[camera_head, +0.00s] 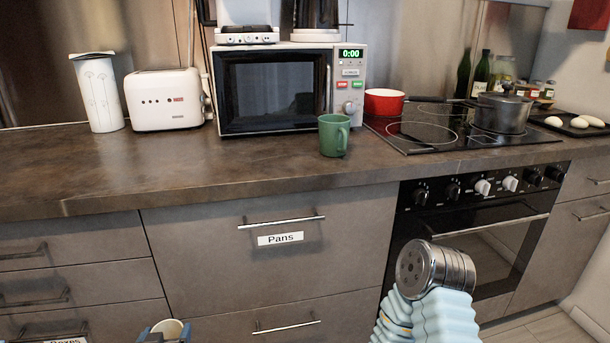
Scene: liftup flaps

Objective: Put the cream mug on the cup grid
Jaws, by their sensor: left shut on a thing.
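The cream mug (172,326) shows at the bottom edge, left of centre, cut off by the frame. My left gripper (165,332) is shut on it, with bluish fingers on either side of the mug. Mug and gripper are low, in front of the lower drawers and below the counter top. A coffee machine stands on the microwave, and its base with a dark top (246,36) may be the cup grid; its upper part is cut off. My right arm comes in at the lower right; its gripper is not visible.
A green mug (334,135) stands on the counter before the microwave (275,88). A toaster (165,100) and a white canister (98,92) are left. A red pot (383,102) and grey pot (500,112) are on the hob. The left front counter is clear.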

